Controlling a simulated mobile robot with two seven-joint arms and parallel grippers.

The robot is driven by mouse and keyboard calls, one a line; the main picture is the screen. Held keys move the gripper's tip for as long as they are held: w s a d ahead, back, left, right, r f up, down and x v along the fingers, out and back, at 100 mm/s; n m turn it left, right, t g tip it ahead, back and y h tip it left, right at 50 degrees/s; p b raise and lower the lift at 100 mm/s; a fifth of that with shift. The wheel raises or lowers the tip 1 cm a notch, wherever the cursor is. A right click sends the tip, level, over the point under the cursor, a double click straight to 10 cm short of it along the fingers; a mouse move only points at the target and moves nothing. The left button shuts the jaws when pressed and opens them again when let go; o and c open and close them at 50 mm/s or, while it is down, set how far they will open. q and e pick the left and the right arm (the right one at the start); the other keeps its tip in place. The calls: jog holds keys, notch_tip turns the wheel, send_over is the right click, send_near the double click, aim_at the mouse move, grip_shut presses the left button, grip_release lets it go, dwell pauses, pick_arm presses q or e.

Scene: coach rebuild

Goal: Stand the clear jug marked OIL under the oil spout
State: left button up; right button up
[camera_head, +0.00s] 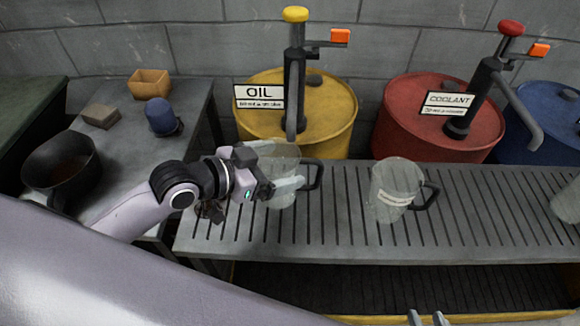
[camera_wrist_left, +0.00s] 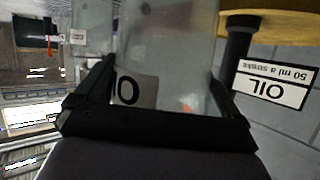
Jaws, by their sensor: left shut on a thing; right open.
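My left gripper (camera_head: 277,188) is shut on a clear jug (camera_head: 283,160) with a black handle on its right. In the left wrist view the jug (camera_wrist_left: 170,35) is between the fingers (camera_wrist_left: 163,85), and its label shows part of a word, "OI". The jug is upright at the slatted rack; I cannot tell whether its base touches. The oil spout (camera_head: 291,125) comes down from the yellow-knobbed pump on the yellow drum (camera_head: 335,125), close to the jug's rim. My right gripper (camera_head: 427,319) shows only its fingertips at the bottom edge, apart and empty.
A second clear jug (camera_head: 395,192), its label too small to read, stands on the rack (camera_head: 480,232) to the right. Behind are a red coolant drum (camera_head: 400,125) and a blue drum (camera_head: 560,120). A side bench holds a black pot (camera_head: 62,165) and a blue-capped item (camera_head: 160,116).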

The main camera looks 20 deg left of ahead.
aim_at(294, 157)
pick_arm(q)
jog(key=w+d, duration=0.2)
jog(key=shift+w, duration=0.3)
notch_tip(294, 157, down, 4)
jog(key=shift+r+b, duration=0.25)
jog(key=shift+b, duration=0.05)
jog(key=shift+f, duration=0.1)
jog(key=o, duration=0.7)
jog(key=p+v, duration=0.1)
jog(key=v, duration=1.1)
